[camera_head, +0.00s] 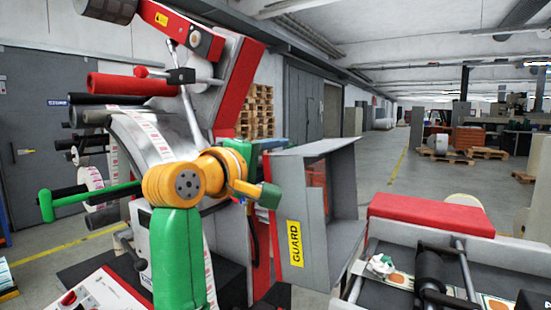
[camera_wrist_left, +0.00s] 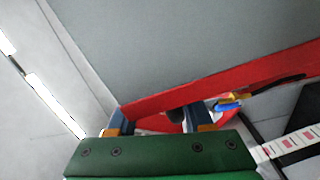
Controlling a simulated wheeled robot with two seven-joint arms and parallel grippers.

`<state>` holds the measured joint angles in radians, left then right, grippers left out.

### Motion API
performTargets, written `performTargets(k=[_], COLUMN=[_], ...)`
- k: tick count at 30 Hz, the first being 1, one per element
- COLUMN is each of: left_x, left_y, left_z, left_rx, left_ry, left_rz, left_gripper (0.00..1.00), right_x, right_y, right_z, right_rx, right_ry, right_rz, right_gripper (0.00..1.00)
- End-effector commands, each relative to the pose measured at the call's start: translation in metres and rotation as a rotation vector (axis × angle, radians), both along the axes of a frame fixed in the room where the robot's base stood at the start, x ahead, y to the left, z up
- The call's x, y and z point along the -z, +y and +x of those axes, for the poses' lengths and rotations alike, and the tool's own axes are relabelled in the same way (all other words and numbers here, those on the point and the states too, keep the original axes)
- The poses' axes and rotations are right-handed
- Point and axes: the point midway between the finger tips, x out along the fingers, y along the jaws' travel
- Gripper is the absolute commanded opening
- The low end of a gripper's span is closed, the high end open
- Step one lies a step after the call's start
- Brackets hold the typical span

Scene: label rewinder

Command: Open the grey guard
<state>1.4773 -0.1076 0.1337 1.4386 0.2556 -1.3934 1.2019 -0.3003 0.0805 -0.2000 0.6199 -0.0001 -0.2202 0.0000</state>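The grey guard (camera_head: 322,225) is a box-like cover with a yellow GUARD label, right of the middle in the head view. Its hollow side faces right and shows some red inside. My left gripper (camera_head: 268,195) is at the guard's left edge; I cannot tell whether it touches. In the left wrist view my left gripper (camera_wrist_left: 160,124) has its two fingers apart, with no object clearly held between them. A large grey panel with a red lower edge fills the top of that view; I cannot tell whether it is the guard. My right gripper is not in view.
A red-topped unit (camera_head: 430,213) with black rollers is at the front right. Pallets (camera_head: 256,110) stand behind.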

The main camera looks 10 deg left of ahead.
Motion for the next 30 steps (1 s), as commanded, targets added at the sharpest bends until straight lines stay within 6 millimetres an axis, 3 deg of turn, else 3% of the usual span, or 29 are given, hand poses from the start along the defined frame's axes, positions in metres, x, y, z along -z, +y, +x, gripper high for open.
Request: performTargets(k=[4, 9, 21, 30], left_x=[0.006, 0.003, -0.001, 0.001], left_y=[0.01, 0.02, 0.024, 0.033], left_z=[-0.027, -0.057, -0.068, -0.094], left_rx=[-0.003, -0.002, -0.001, -0.001], left_ry=[-0.011, -0.009, -0.005, -0.005], left_rz=[0.0, 0.0, 0.0, 0.0], left_gripper=[0.47, 0.47, 0.47, 0.47], right_x=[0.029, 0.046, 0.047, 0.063], right_y=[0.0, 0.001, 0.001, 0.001], right_z=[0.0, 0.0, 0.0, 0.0], right_rx=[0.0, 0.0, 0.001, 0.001], right_ry=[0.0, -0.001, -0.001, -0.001], right_rz=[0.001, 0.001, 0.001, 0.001], right_gripper=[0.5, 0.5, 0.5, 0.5])
